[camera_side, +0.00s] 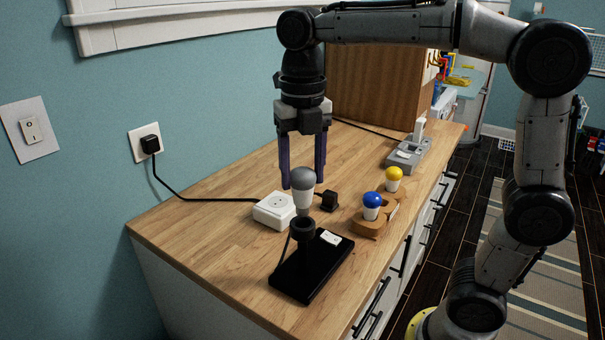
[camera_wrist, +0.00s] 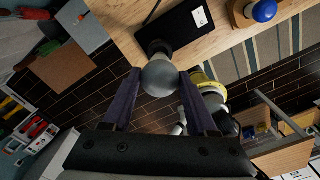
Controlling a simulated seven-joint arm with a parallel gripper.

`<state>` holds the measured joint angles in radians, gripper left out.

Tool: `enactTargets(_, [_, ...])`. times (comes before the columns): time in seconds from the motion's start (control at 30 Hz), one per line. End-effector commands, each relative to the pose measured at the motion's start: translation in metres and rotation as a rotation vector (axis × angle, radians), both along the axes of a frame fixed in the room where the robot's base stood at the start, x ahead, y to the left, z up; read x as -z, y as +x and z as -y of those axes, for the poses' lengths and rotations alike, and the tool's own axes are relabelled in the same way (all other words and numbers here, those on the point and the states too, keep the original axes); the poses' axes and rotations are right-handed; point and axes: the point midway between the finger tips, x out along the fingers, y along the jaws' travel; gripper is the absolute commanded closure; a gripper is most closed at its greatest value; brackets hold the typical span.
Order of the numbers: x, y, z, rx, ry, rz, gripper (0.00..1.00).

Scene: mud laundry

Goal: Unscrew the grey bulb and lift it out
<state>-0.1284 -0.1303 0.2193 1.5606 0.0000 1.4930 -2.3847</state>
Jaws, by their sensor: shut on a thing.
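The grey bulb (camera_side: 303,179) has a grey dome and a white lower part. It stands upright at the black lamp socket (camera_side: 303,229) on a black base (camera_side: 290,276). I cannot tell whether its thread is still inside the socket. My gripper (camera_side: 303,184) points straight down, with its purple fingers on either side of the grey dome. In the wrist view, the grey bulb (camera_wrist: 160,78) sits between the two fingertips (camera_wrist: 159,76), and my gripper is shut on it. The socket (camera_wrist: 160,48) shows behind the dome there.
A wooden holder (camera_side: 366,229) with a blue bulb (camera_side: 372,199) and a yellow bulb (camera_side: 394,174) stands to the right. A white outlet box (camera_side: 271,212) and a black plug (camera_side: 329,201) lie behind the lamp. A grey device (camera_side: 409,155) stands farther back. The counter's left part is clear.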

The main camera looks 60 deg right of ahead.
Motion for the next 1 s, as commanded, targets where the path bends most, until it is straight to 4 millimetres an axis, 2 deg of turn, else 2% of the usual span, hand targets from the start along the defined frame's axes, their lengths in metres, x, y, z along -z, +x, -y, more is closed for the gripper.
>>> enactTargets(1.0, [-0.032, 0.000, 0.000, 0.000, 0.000, 0.001, 0.99])
